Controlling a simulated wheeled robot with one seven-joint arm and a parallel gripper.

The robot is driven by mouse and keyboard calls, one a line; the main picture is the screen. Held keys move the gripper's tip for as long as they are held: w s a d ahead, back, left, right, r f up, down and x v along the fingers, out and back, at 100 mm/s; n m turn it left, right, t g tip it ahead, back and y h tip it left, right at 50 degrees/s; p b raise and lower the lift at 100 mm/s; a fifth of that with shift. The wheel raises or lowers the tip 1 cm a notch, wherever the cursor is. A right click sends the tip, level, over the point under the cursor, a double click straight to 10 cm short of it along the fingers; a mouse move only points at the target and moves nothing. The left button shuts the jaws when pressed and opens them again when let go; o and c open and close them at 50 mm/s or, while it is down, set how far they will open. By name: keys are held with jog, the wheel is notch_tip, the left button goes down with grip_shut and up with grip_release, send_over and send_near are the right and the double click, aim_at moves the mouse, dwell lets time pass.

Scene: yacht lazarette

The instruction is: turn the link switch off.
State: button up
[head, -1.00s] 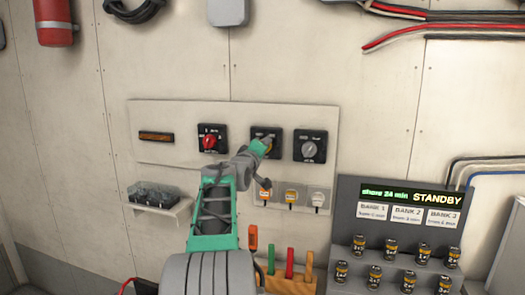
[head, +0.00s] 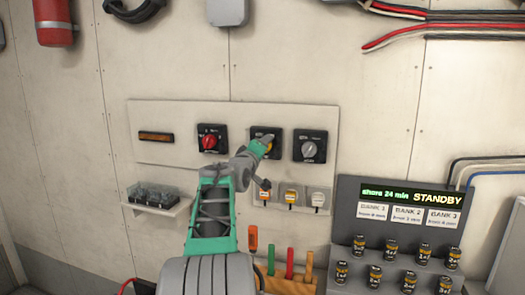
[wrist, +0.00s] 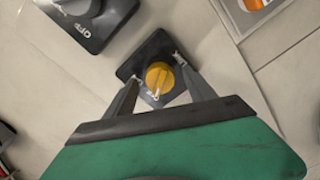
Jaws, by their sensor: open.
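A black square switch with a yellow knob (wrist: 158,78) is on the wall panel, the middle one of three rotary switches. Its label is too small to read, so I cannot confirm it is the link switch. In the head view this switch (head: 258,132) is partly hidden by my gripper (head: 263,147). In the wrist view my gripper (wrist: 158,68) is open, with one finger on either side of the yellow knob. I cannot tell whether the fingers touch it. The knob's pale pointer mark faces the lower side in the wrist view.
A red-knob switch (head: 209,140) sits to the left and a grey-knob switch (head: 310,148) close to the right. Small tagged items (head: 290,197) hang below. A clear-covered box (head: 154,194) is on a shelf, and a console (head: 412,190) reading STANDBY stands at right.

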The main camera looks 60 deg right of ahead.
jog(key=s+a+b, duration=0.1)
jog(key=a+b, duration=0.1)
jog(key=a, duration=0.5)
jog(key=shift+s, duration=0.1)
